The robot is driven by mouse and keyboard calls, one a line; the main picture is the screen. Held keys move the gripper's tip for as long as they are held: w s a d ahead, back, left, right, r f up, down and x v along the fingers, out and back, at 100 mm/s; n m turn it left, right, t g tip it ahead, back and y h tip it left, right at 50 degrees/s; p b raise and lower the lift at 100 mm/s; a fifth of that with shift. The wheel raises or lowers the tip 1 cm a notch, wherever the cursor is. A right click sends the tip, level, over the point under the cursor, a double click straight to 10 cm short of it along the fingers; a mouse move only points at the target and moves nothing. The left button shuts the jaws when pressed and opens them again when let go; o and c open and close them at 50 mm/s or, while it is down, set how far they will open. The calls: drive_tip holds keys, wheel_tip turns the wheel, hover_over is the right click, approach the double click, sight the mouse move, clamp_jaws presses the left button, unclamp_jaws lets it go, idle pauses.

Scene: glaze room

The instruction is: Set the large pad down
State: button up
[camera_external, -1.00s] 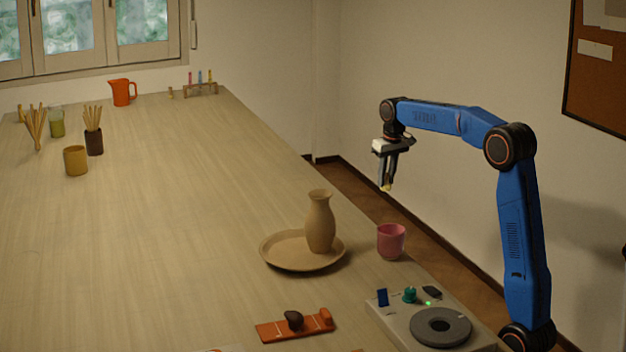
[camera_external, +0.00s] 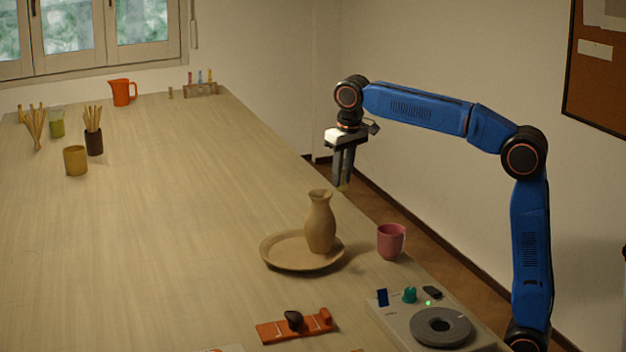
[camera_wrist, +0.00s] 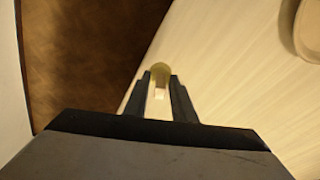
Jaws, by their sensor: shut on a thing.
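My gripper (camera_external: 343,178) hangs pointing down near the table's right edge, above and to the right of the tan vase in the picture. It is shut on a small yellowish, rounded piece, perhaps the large pad (camera_wrist: 160,69), which shows between the fingertips in the wrist view. Only the end of this piece shows, and the fingers hide part of it. In the external view it is a small yellow-green tip (camera_external: 343,187) under the fingers. It is held in the air, apart from the table (camera_external: 200,200).
A tan vase (camera_external: 320,222) stands on a round tray (camera_external: 280,262). A pink cup (camera_external: 391,240) is to its right. A grey device (camera_external: 390,318) and an orange rack (camera_external: 275,331) with a dark stone are in front.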

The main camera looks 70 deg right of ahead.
drive_tip(key=s+a+r+n, duration=0.1)
drive_tip(key=s+a+r, duration=0.1)
drive_tip(key=s+a, duration=0.6)
drive_tip(key=s+a+r+n, duration=0.1)
drive_tip(key=s+a, duration=0.2)
drive_tip(key=a, duration=0.9)
drive_tip(key=s+a+r+n, duration=0.1)
drive_tip(key=s+a+r, duration=0.1)
drive_tip(key=s+a, duration=0.65)
drive_tip(key=s+a+n, duration=0.2)
drive_tip(key=s+a, duration=0.5)
drive_tip(key=a, duration=0.2)
drive_tip(key=shift+y, duration=0.4)
drive_tip(key=shift+s+f, duration=0.1)
drive_tip(key=shift+f, duration=4.6)
drive_tip(key=shift+f, duration=0.1)
drive_tip(key=o, duration=1)
drive_tip(key=r, duration=0.4)
drive_tip(key=s+r, duration=0.1)
drive_tip(key=r, duration=0.7)
drive_tip(key=shift+s, duration=0.4)
